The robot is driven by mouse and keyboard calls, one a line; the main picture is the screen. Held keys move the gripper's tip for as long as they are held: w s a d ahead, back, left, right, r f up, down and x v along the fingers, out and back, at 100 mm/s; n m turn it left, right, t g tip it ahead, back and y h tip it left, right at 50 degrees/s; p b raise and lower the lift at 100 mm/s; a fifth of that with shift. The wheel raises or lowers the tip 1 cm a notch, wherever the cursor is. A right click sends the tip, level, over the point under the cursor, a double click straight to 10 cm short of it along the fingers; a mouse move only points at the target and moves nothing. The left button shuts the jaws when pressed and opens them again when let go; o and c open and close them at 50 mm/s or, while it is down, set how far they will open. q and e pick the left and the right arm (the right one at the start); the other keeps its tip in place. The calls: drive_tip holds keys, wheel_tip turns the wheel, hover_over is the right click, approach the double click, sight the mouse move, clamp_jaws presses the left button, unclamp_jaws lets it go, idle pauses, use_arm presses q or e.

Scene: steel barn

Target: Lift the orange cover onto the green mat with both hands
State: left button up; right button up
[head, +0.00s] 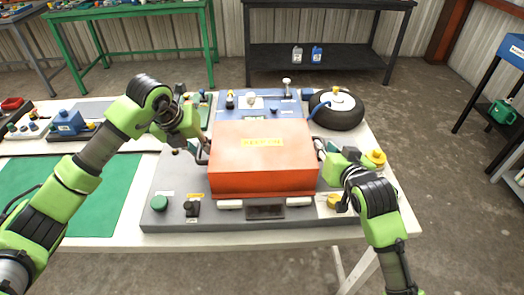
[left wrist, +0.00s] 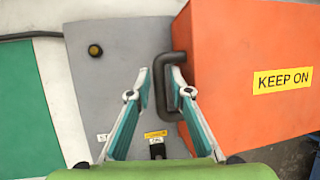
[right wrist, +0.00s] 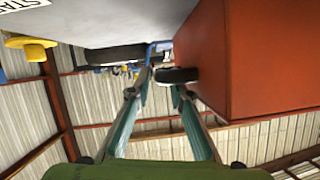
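The orange cover (head: 262,160), a box with a yellow label, sits on the grey base plate (head: 165,180). Dark handles stick out from its sides. The green mat (head: 110,195) lies bare in part at the left; my left arm crosses in front of it. My left gripper (head: 203,143) is at the left handle; in the left wrist view its open fingers straddle the handle bar (left wrist: 160,85). My right gripper (head: 326,153) is at the cover's right side; in the right wrist view its fingers are apart around the right handle (right wrist: 178,75). Contact is unclear.
A green bench (head: 130,12) and a black shelf (head: 320,58) stand further back.

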use_arm(q)
drive_tip(key=shift+w+d+f, duration=0.1)
drive_tip(key=shift+w+f, duration=0.1)
drive_tip(key=shift+f, duration=0.35)
use_arm(e)
drive_tip(key=shift+w+a+f, duration=0.1)
drive_tip(key=shift+w+f, duration=0.15)
drive_tip(key=shift+w, duration=0.3)
use_arm(q)
clamp_jaws()
use_arm(e)
clamp_jaws()
